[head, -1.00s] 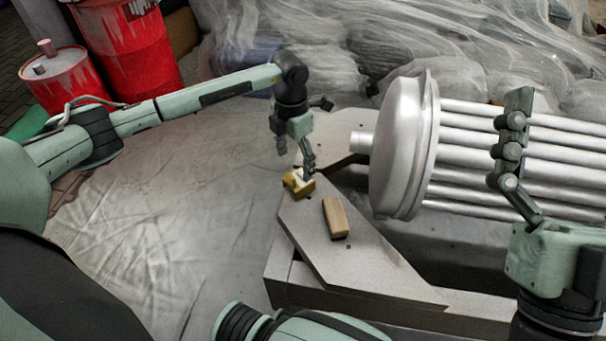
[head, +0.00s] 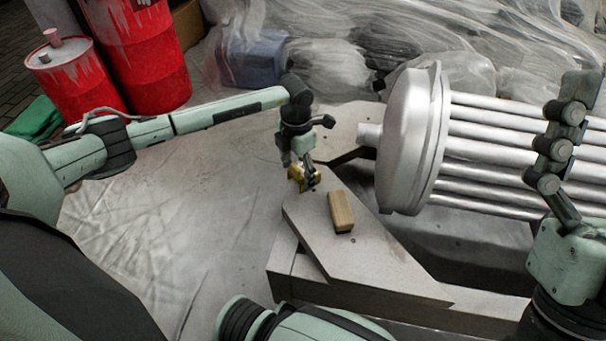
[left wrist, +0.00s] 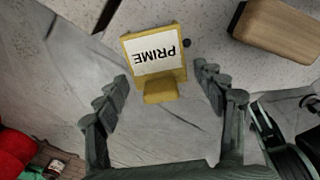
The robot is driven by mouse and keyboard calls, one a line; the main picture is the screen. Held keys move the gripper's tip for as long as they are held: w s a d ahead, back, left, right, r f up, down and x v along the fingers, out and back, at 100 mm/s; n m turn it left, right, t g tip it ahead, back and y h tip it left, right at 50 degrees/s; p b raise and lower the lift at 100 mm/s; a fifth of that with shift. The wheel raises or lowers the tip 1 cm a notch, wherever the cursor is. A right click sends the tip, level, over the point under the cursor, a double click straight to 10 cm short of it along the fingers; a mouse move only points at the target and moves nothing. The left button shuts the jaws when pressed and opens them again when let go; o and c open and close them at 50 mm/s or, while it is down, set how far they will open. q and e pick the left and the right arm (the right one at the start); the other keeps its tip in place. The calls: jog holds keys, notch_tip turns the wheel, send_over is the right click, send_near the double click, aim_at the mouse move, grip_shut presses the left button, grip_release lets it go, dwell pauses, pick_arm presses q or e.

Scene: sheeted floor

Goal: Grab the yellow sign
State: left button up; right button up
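The yellow sign (head: 304,177) stands near the left corner of the grey metal plate (head: 345,262). In the left wrist view the yellow sign (left wrist: 155,60) has a white face reading "PRIME", upside down. My left gripper (head: 308,176) is right above and around the sign in the head view. In the left wrist view the left gripper (left wrist: 163,88) is open, its fingers on either side of the sign's lower part with gaps. My right gripper (head: 560,150) is at the right, in front of the silver tubes, away from the sign; its finger opening is unclear.
A wooden block (head: 341,211) lies on the plate close to the sign; it also shows in the left wrist view (left wrist: 278,30). A large silver tube bundle (head: 412,140) stands to the right. Red barrels (head: 70,77) stand at the far left on the sheeted floor.

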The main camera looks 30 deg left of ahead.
pick_arm(q)
jog(key=c, duration=0.9)
jog(key=shift+c, duration=0.4)
jog(key=shift+r, duration=0.1)
